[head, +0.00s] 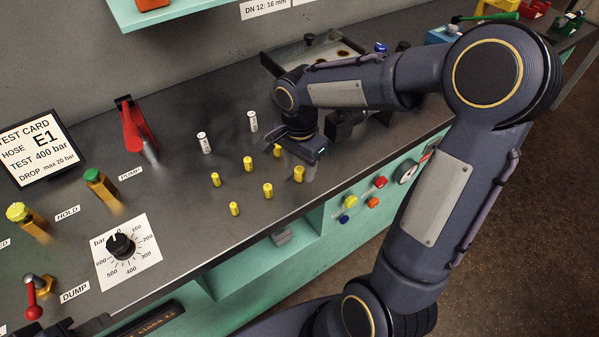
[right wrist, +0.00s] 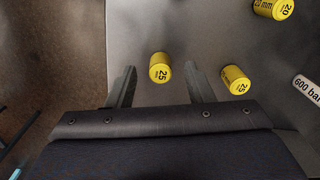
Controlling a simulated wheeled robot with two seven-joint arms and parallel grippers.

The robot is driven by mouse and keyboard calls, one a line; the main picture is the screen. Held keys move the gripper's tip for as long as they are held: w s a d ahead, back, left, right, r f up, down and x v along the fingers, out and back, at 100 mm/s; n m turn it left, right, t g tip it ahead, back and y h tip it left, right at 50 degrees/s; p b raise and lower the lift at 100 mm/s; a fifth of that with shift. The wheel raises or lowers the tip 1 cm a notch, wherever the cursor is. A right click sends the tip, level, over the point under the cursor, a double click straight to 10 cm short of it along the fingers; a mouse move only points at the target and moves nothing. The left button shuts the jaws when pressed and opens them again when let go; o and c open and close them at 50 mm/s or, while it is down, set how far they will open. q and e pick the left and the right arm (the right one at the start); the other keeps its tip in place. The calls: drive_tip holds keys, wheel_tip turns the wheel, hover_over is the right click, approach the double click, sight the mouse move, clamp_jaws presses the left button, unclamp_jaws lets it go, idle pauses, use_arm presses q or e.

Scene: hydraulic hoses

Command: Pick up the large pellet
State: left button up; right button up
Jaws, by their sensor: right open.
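Several yellow pellets stand in pairs on the dark bench top. The largest in the head view is the yellow pellet (head: 298,174) at the right end of the group. In the right wrist view, a yellow pellet marked 25 (right wrist: 160,68) lies between the finger lines of my open right gripper (right wrist: 161,80), with a gap on each side. A second pellet marked 25 (right wrist: 236,80) is just outside the right finger. A pellet marked 20 (right wrist: 273,8) is at the top right. In the head view my right gripper (head: 303,160) is over the right end of the group, its fingertips partly hidden. My left gripper is not in view.
Two white cylinders (head: 204,143) (head: 252,121) stand behind the pellets. A pressure dial (head: 121,246), valves and a red pump handle (head: 130,125) are left. The bench's front edge is close to the pellets.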

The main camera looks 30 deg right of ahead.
wheel_tip(320, 180, down, 2)
drive_tip(key=shift+f, duration=0.1)
clamp_jaws()
idle(0.5)
